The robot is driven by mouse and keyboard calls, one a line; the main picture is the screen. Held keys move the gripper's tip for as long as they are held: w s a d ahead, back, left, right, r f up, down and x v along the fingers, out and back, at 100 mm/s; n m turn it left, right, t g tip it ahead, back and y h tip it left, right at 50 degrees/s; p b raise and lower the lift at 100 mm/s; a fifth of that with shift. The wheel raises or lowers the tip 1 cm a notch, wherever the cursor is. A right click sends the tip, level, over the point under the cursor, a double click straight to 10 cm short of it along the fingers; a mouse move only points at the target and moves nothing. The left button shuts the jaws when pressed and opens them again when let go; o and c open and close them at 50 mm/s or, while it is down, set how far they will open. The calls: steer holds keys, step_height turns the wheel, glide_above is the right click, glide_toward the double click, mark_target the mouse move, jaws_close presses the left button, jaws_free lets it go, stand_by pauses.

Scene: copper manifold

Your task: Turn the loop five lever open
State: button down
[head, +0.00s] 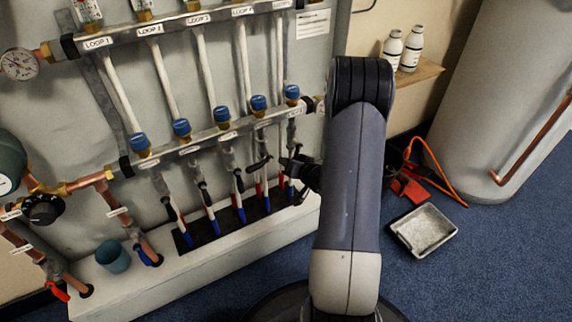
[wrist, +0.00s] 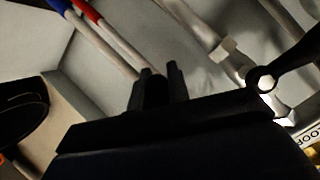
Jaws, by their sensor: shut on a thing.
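The copper manifold's lower bar (head: 200,140) carries a row of valves with blue caps in the head view. Loop five is at its right end, under the rightmost blue cap (head: 291,92). My gripper (head: 287,164) is there, just below the bar. The wrist view shows my gripper (wrist: 158,72) with its two dark fingers close together around a dark piece (wrist: 156,92), which I take as the loop five lever. Most of that lever is hidden, and its angle is not clear. A neighbouring black lever (head: 259,163) lies across its pipe, left of my gripper.
Other black levers (head: 238,183) stand along the row to the left. Red and blue pipe ends enter a dark strip (head: 225,222). A metal tray (head: 424,230) and red tool (head: 408,187) lie on the floor.

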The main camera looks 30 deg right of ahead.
steer(key=shift+d+f, duration=0.15)
stand_by(0.5)
steer(key=c, duration=1.3)
jaws_free()
steer(key=shift+c, duration=0.2)
steer(key=p+v, duration=0.3)
steer(key=v, duration=0.8)
steer(key=shift+c, duration=0.5)
